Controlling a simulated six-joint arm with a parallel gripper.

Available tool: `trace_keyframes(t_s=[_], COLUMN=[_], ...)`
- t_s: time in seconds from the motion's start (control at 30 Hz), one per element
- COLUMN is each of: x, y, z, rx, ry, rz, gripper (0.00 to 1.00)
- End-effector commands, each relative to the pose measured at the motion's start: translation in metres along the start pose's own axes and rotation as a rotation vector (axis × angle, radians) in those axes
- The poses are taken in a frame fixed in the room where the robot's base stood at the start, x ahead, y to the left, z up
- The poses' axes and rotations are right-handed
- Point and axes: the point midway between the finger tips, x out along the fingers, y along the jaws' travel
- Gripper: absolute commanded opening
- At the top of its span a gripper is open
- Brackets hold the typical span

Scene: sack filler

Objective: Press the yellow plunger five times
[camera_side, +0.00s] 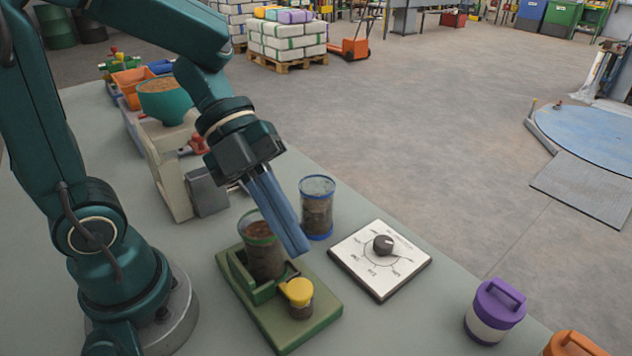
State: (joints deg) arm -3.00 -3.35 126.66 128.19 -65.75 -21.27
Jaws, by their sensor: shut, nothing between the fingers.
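The yellow plunger (297,291) is a round yellow cap on a short dark cylinder. It stands at the front of a green base (312,332) on the table. A clear cup with a green rim (262,252), holding brown material, sits in the same base behind the plunger. My gripper (294,248) is shut and empty, with its blue fingers pointing down. In the picture its tips are just above the yellow plunger, with a gap between them. The fingers hide part of the cup.
A second clear cup with a blue rim (317,210) stands behind the fingers. A white dial panel (380,262) with a black knob lies to the right. A purple-lidded jar (495,310) is near the table's edge. A teal bowl (164,102) sits on a beige machine (168,165).

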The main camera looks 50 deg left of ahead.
Motion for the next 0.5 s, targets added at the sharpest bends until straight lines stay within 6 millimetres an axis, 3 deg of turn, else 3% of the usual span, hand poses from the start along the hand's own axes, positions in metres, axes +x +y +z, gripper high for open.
trace_keyframes(t_s=[0.27,0.5], x=[-0.002,-0.024], y=[-0.002,-0.022], z=[-0.001,-0.020], rx=[0.003,0.007], ry=[-0.001,0.000], rz=[-0.002,-0.003], gripper=[0.00,0.00])
